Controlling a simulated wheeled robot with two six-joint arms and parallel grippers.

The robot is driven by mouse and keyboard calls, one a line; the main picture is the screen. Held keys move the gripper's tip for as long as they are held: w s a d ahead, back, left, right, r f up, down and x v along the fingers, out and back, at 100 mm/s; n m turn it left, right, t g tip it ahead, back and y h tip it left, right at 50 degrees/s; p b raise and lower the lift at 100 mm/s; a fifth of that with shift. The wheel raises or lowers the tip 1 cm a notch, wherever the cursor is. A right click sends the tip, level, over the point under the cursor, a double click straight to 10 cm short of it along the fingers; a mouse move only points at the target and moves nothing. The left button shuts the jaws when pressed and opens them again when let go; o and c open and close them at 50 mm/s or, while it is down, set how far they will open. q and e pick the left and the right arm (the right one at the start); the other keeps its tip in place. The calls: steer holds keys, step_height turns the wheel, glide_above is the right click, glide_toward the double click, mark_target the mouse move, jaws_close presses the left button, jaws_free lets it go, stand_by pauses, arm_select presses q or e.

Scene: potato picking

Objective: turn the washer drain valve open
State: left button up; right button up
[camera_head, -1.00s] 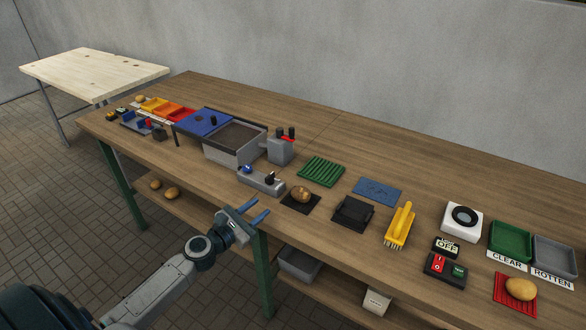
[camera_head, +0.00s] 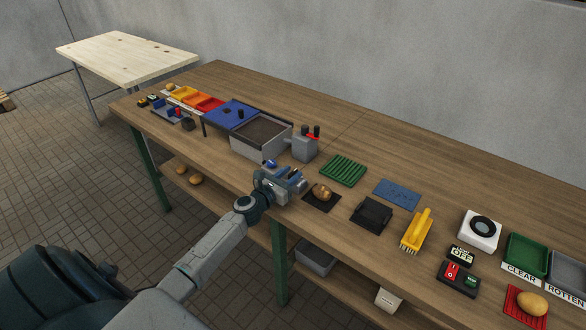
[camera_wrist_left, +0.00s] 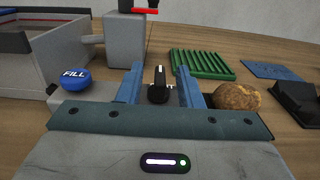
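The washer (camera_head: 258,136) is a grey open-topped tank, also at the left of the left wrist view (camera_wrist_left: 48,58). A small grey control box in front carries a blue FILL button (camera_wrist_left: 75,79) and a black knob with a white mark (camera_wrist_left: 158,86), which I take for the drain valve; no drain label is readable. My left gripper (camera_head: 293,176) is over this box and mostly hides the knob in the head view. In the left wrist view its blue fingers (camera_wrist_left: 160,88) are apart on either side of the upright knob, with visible gaps. My right gripper is not in view.
A potato (camera_head: 322,193) lies on a black mat just right of my left gripper. A grey block with a red lever (camera_head: 311,136) stands behind. A green ridged mat (camera_head: 343,170), black pad (camera_head: 372,212) and yellow brush (camera_head: 417,231) lie further right.

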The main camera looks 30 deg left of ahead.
arm_select(q)
steer(key=shift+w, duration=0.85)
steer(key=shift+d, duration=0.1)
jaws_close()
